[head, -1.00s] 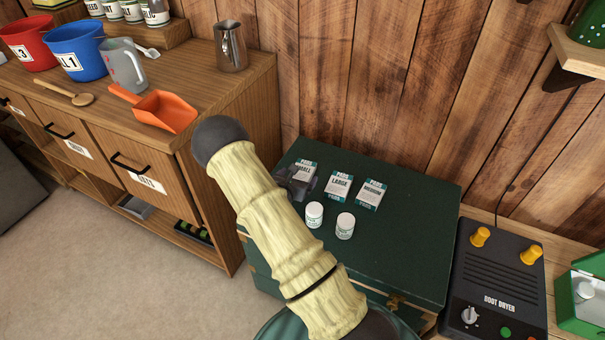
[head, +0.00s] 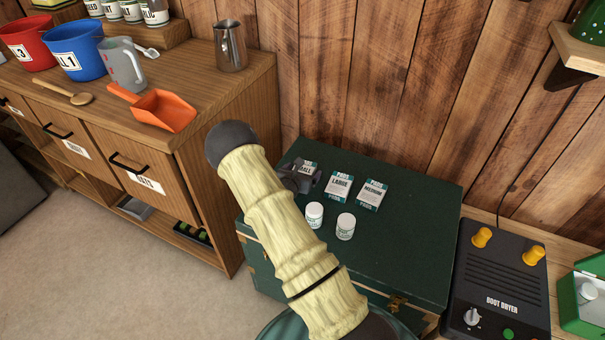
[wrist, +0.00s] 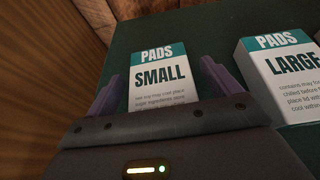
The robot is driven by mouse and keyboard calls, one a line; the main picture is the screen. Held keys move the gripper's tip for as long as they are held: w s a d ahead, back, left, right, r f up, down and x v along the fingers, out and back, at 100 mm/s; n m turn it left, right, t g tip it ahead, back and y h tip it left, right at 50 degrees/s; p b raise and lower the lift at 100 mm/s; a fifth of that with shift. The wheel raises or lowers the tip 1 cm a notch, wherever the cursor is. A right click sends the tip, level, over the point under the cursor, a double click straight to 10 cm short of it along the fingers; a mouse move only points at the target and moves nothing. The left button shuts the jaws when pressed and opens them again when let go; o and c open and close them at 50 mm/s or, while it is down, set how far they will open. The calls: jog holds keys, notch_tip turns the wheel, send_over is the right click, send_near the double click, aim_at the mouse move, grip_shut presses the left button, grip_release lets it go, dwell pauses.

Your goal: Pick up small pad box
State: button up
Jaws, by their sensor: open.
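The small pad box (wrist: 160,76) is white with a teal top band and the word SMALL. It lies on the green chest (head: 410,262). In the head view the small pad box (head: 310,167) is partly covered by my gripper (head: 300,181). In the wrist view my gripper (wrist: 160,92) is open, with one finger to the left of the box and one to the right. Its lower part is hidden behind the gripper body. I cannot tell whether the fingers touch it.
The large pad box (head: 339,188) lies close to the right of the small one, also in the wrist view (wrist: 285,75). The medium pad box (head: 371,194) is beyond it. Two white jars (head: 314,214) (head: 346,226) stand in front. A wooden cabinet (head: 235,150) stands left.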

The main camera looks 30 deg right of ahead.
aim_at(302, 171)
jog(key=c, duration=1.1)
notch_tip(302, 171, up, 10)
jog(key=shift+p, duration=1.05)
jog(key=shift+a, duration=0.1)
